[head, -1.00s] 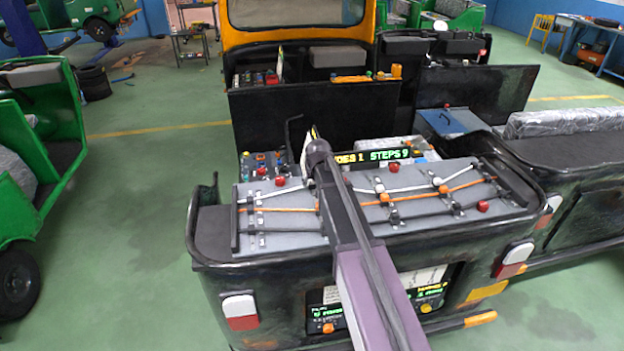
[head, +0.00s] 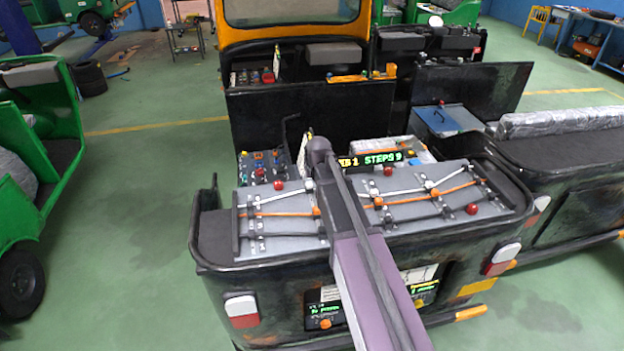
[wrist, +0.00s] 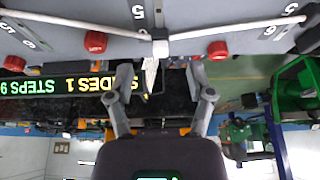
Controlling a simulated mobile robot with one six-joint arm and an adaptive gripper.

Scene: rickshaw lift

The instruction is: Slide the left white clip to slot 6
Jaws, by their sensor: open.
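In the wrist view, which is upside down, a white clip (wrist: 160,43) sits on a white cable (wrist: 230,32) along the edge of a grey panel. My gripper (wrist: 160,72) is open and empty, its two fingers spread apart just short of the clip. The clip lies roughly in line with the gap between them; I see no contact. In the head view my arm hides the gripper and the middle of the panel (head: 282,241). Other white clips (head: 429,185) show right of my arm. White slot numerals are only partly readable; a 6 shows near the right.
Red knobs flank the clip in the wrist view, one left (wrist: 95,41) and one right (wrist: 217,50). A lit display (head: 382,158) reads STEPS 9. Orange and black cables cross the panel. A black upright partition (head: 310,115) stands behind it.

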